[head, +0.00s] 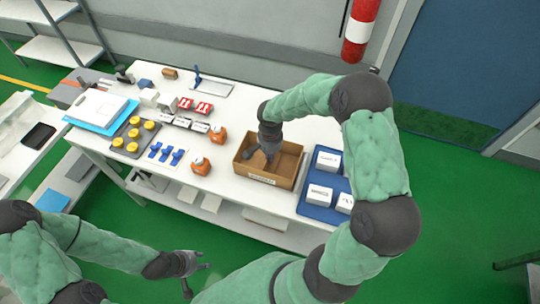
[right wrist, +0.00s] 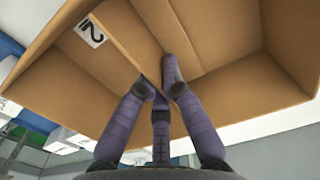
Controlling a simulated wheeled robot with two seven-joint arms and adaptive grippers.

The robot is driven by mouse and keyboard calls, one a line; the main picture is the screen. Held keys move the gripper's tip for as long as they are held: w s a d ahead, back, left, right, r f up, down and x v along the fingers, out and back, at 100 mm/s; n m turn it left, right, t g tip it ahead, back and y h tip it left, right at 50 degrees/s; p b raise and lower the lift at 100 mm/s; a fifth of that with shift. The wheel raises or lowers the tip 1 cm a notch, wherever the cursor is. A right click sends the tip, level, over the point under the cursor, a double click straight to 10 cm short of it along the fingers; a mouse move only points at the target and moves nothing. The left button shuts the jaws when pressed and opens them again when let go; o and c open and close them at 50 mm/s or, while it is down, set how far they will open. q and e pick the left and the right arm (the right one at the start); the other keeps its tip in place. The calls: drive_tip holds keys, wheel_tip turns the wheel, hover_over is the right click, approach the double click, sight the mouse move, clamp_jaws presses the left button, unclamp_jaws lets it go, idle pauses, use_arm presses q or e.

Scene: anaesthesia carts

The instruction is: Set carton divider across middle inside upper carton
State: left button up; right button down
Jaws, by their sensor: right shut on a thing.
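The open brown carton (head: 285,176) stands on the white table, with a white label on its front wall. My right gripper (head: 269,156) reaches down into it from above. In the right wrist view its fingers (right wrist: 160,88) close on the edge of a brown cardboard panel, the divider (right wrist: 138,58), inside the carton (right wrist: 225,45). The divider and carton are the same colour, so I cannot tell whether its lower edge touches the floor. In the head view the divider is mostly hidden by the gripper. My left gripper (head: 195,272) is open and empty, in front of the table.
A blue tray (head: 311,208) with white boxes stands close to the carton's right. Orange items (head: 201,166), blue clips (head: 166,154) and a dark tray (head: 124,146) with yellow pieces lie to its left. A lower shelf (head: 235,226) runs beneath the tabletop.

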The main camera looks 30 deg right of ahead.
drive_tip(key=shift+f+b, duration=0.25)
drive_tip(key=shift+b, duration=0.05)
idle(0.4)
drive_tip(key=c, duration=1.3)
unclamp_jaws()
drive_tip(key=shift+r, duration=0.1)
wheel_tip(320, 180, up, 12)
